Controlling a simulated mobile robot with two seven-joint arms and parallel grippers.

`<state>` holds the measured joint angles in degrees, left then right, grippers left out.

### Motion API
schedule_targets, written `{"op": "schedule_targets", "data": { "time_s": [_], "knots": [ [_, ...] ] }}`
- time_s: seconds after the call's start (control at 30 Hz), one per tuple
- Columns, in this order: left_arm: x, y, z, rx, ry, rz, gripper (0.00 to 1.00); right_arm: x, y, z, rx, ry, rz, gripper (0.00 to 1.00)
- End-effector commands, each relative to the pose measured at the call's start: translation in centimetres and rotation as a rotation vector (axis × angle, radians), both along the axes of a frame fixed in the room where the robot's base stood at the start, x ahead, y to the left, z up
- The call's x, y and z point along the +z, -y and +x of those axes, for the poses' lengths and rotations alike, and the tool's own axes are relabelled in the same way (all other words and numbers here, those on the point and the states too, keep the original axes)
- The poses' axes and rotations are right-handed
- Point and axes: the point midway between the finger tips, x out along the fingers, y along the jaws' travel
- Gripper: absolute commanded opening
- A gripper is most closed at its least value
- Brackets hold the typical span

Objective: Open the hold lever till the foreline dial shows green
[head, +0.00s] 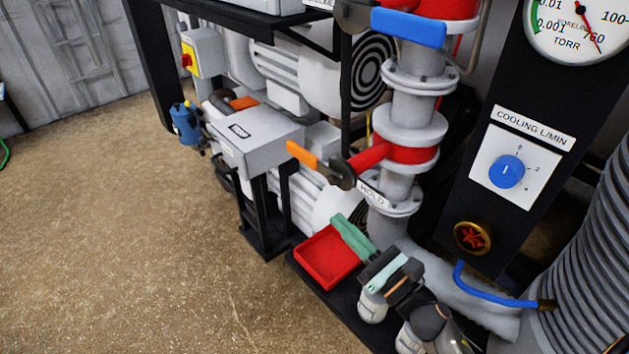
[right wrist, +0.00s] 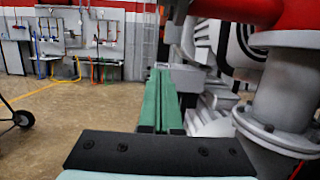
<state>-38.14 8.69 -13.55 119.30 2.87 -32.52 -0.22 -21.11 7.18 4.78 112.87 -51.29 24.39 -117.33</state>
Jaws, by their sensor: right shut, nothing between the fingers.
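The hold lever has an orange handle (head: 302,155) that sticks out to the left from a red valve body (head: 405,153) on the grey vertical pipe. A HOLD label (head: 374,193) sits just below it. The foreline dial (head: 577,28) is at the top right, partly cut off; its needle points down right near 760, away from the green band at its left. My right gripper (head: 345,222) is low, below the HOLD label and apart from the lever. Its green fingers are together and empty in the right wrist view (right wrist: 160,72). My left gripper is out of view.
A blue-handled lever (head: 408,27) is higher on the same pipe. A red tray (head: 325,257) lies beside my right gripper. A grey box (head: 247,138) stands left of the lever. A panel with a blue cooling knob (head: 507,171) is at right. The floor at left is clear.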

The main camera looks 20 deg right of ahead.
Motion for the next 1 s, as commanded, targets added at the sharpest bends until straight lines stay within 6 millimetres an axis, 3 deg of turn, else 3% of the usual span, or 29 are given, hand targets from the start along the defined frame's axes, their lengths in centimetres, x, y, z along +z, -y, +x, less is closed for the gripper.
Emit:
{"op": "schedule_targets", "data": {
  "time_s": [0.17,0.63,0.8,1.0],
  "knots": [
    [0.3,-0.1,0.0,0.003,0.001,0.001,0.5,0.5,-0.5,1.5,0.001,0.002,0.001,0.0],
    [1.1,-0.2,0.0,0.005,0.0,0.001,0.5,2.7,-3.4,9.4,0.001,0.002,0.001,0.0],
    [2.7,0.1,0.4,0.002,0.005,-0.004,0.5,5.5,-3.3,9.1,0.001,-0.001,-0.001,0.0],
    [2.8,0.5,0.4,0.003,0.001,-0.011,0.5,6.4,-3.3,9.0,0.0,-0.001,0.002,0.0]
  ]
}}
